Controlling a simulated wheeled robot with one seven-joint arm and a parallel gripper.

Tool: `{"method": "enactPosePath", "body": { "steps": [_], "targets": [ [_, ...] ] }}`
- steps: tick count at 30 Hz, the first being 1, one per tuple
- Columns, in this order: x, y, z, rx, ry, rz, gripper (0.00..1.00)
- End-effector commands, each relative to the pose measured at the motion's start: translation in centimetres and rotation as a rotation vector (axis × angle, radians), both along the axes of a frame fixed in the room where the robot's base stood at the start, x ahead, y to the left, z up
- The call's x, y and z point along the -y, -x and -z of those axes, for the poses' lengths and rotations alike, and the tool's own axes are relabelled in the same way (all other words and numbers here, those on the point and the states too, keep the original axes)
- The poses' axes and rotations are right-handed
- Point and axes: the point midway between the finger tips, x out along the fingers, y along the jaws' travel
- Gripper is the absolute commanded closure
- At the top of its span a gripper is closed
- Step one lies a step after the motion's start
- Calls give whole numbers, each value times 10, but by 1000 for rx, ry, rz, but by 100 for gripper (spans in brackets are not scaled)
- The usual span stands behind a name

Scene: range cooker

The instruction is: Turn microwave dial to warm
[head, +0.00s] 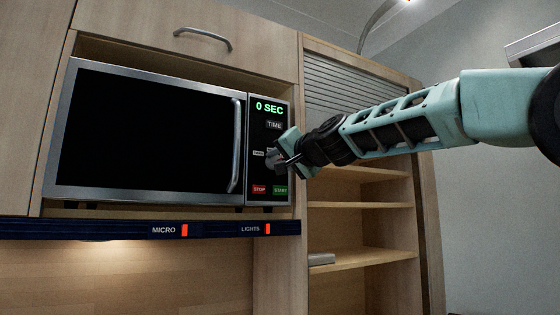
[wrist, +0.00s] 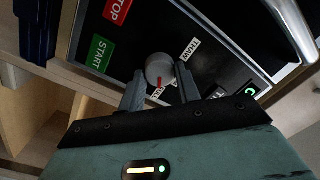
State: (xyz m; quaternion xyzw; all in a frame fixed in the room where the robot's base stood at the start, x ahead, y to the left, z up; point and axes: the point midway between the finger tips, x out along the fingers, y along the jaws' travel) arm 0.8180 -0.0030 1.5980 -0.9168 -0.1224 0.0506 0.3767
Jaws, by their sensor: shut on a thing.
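The microwave (head: 150,135) sits in a wooden cabinet with its door shut, and its display reads 0 SEC. The grey round dial (wrist: 160,66) with a red mark is on its dark control panel (head: 256,135). My gripper (wrist: 160,78) is shut on the dial, one finger on each side. In the wrist view the red mark points down toward a label partly hidden by the fingers. A THAW label (wrist: 190,49) is at the dial's upper right. In the head view my gripper (head: 281,156) hides most of the dial; no warm label can be read.
Red STOP (head: 260,189) and green START (head: 281,190) buttons are below the dial. The door handle (head: 236,145) stands out left of the panel. A blue strip (head: 100,229) with MICRO and LIGHTS switches runs below. Open shelves (head: 360,205) are at the right.

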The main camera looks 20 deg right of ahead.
Motion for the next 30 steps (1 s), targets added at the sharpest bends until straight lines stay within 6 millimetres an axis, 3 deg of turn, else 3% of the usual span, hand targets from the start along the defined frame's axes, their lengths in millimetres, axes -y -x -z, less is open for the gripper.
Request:
{"method": "enactPosePath", "body": {
  "steps": [11,30],
  "targets": [
    [-1,0,0,34,173,-1,90],
    [-2,1,0,149,748,1,90]
  ]
}}
